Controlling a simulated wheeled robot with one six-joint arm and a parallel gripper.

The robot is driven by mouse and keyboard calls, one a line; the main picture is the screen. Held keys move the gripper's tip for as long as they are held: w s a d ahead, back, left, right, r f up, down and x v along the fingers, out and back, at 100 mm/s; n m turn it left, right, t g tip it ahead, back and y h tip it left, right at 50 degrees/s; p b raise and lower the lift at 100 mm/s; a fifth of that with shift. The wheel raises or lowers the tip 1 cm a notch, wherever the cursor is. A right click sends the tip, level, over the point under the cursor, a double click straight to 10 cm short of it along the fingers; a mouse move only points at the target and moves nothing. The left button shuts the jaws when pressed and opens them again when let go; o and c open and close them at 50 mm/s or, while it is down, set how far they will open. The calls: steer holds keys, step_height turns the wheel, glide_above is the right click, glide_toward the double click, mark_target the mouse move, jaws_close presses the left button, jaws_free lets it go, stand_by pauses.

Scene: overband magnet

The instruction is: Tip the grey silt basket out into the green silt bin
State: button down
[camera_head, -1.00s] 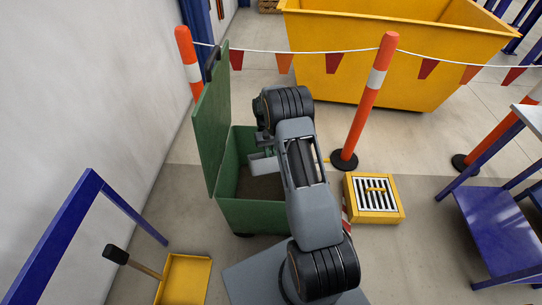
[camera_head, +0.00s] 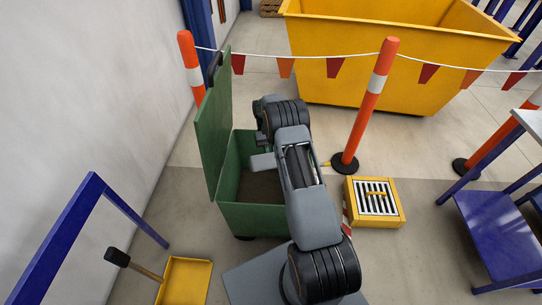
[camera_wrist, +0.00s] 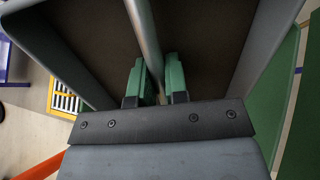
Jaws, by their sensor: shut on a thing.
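The green silt bin (camera_head: 255,218) stands beside the wall with its lid (camera_head: 212,130) raised at the left. Dark brown material shows inside it. My gripper (camera_wrist: 156,66) is shut on the rod handle (camera_wrist: 146,38) of the grey silt basket (camera_wrist: 68,50). In the head view a small part of the basket (camera_head: 262,162) shows over the bin's opening; my arm hides the rest. The wrist view shows the basket's brown inside, but I cannot tell whether that is silt or bare bottom. The basket's exact tilt is unclear.
A yellow-framed floor grate (camera_head: 375,201) lies right of the bin. An orange post (camera_head: 365,105) carries a flag line before a yellow skip (camera_head: 375,65). A yellow tray (camera_head: 185,281) and a mallet-like tool (camera_head: 130,263) lie front left, near a blue frame (camera_head: 60,235).

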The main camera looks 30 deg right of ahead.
steer(key=shift+w+g, duration=0.3)
steer(key=shift+g, duration=0.2)
steer(key=shift+r+p, duration=0.35)
steer(key=shift+w+r+p, duration=0.1)
steer(key=shift+p, duration=0.45)
steer(key=p, duration=0.6)
steer(key=shift+w+d+r+g, duration=0.1)
steer(key=shift+w+g, duration=0.1)
steer(key=shift+g, duration=0.1)
steer(key=shift+s+p, duration=0.15)
steer(key=shift+p, duration=0.6)
steer(key=shift+s+f+t+p, duration=0.25)
steer(key=shift+t+p, duration=0.15)
steer(key=shift+p, duration=0.7)
steer(key=shift+s+f+t+p, duration=0.25)
steer(key=shift+t+p, duration=0.15)
steer(key=shift+p, duration=0.25)
